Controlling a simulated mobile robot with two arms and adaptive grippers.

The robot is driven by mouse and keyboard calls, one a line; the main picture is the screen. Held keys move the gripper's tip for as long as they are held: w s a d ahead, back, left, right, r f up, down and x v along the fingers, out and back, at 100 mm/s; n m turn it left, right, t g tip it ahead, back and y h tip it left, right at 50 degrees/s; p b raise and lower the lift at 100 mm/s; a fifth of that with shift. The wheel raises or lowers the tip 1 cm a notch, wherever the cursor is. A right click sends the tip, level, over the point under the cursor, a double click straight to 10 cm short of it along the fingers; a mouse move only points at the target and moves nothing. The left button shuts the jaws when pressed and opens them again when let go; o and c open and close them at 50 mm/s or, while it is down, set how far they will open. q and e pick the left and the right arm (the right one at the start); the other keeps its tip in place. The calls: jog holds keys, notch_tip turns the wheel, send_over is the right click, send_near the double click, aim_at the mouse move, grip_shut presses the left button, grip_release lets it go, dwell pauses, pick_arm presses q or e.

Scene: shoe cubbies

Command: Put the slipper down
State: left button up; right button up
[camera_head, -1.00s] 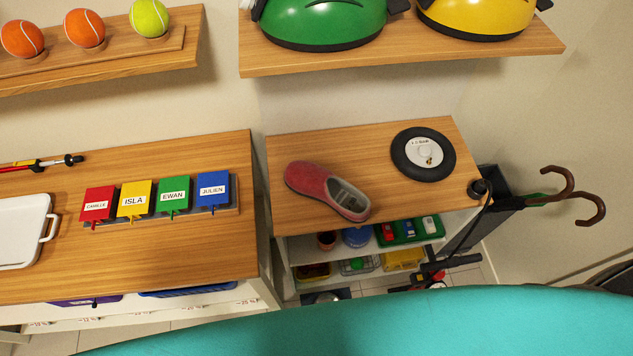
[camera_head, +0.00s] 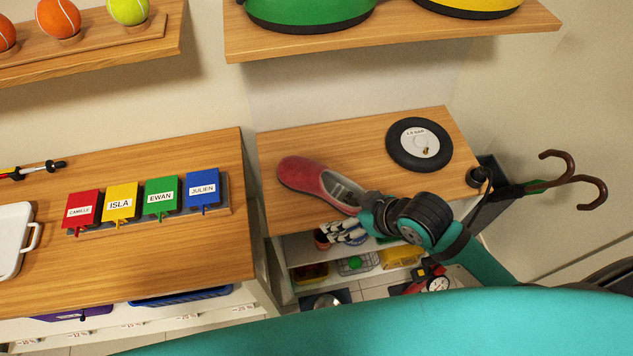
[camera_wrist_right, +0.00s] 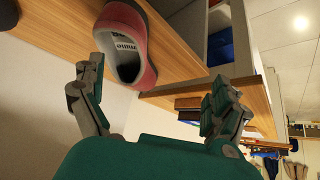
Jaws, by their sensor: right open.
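The slipper (camera_head: 318,183) is red with a grey lining and lies on the wooden top of the right-hand shelf unit (camera_head: 290,140), its opening end towards the front edge. My right gripper (camera_head: 345,228) is at that front edge, just below and in front of the slipper's heel. In the right wrist view the slipper (camera_wrist_right: 126,45) shows ahead, nearer the left finger. The open fingers (camera_wrist_right: 155,90) stand wide apart with nothing between their tips. The gripper looks apart from the slipper. My left gripper is not in view.
A black wheel (camera_head: 419,145) lies on the same top, right of the slipper. Umbrellas (camera_head: 575,180) stand in a dark holder at the right. Name tags (camera_head: 140,200) stand on the left unit. A shelf (camera_head: 400,38) with helmet-like things hangs above. The top's back left is clear.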

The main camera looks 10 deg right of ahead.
notch_tip(320, 180, up, 3)
jog(key=w+n+y, duration=0.1)
jog(key=w+n, duration=0.1)
jog(key=y, duration=0.1)
send_near(325, 174)
jog(key=p+x, duration=0.1)
jog(key=x, duration=0.7)
jog(key=shift+a+f+p, duration=0.1)
jog(key=shift+p, duration=0.2)
jog(key=shift+w+a+f, duration=0.25)
jog(key=shift+w+f, duration=0.05)
jog(key=shift+f, duration=0.15)
jog(key=p+x, duration=0.1)
jog(key=x, duration=0.3)
jog(key=shift+f, duration=0.1)
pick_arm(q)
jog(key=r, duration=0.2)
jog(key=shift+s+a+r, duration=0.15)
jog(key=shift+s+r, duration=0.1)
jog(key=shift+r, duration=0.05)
pick_arm(e)
jog(key=shift+d, duration=0.1)
jog(key=shift+c, duration=0.4)
jog(key=c, duration=1.4)
